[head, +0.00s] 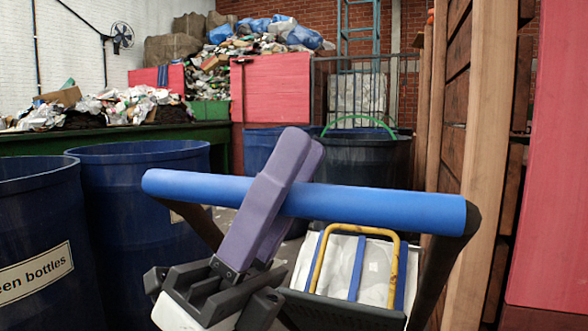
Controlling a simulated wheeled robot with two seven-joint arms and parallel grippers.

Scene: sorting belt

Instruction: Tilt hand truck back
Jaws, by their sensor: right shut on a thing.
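The hand truck shows close in front by its blue crossbar handle (385,206), which slopes slightly down to the right. Dark side posts run down from both ends of the bar. My right gripper (297,150), with two purple fingers, is shut on the bar left of its middle; the fingers cover that part of the bar. Below the bar are a yellow bent tube (323,256), blue strips and a whitish surface; how they join the truck is unclear. The truck's wheels and toe plate are hidden. My left gripper is out of view.
Blue barrels stand at left, the nearest (35,225) labelled "een bottles", another (140,225) beside it. More dark barrels (370,165) stand behind the handle. A wooden post and planks (480,150) and a red panel (555,170) close off the right. A waste-covered belt (225,113) is at the back.

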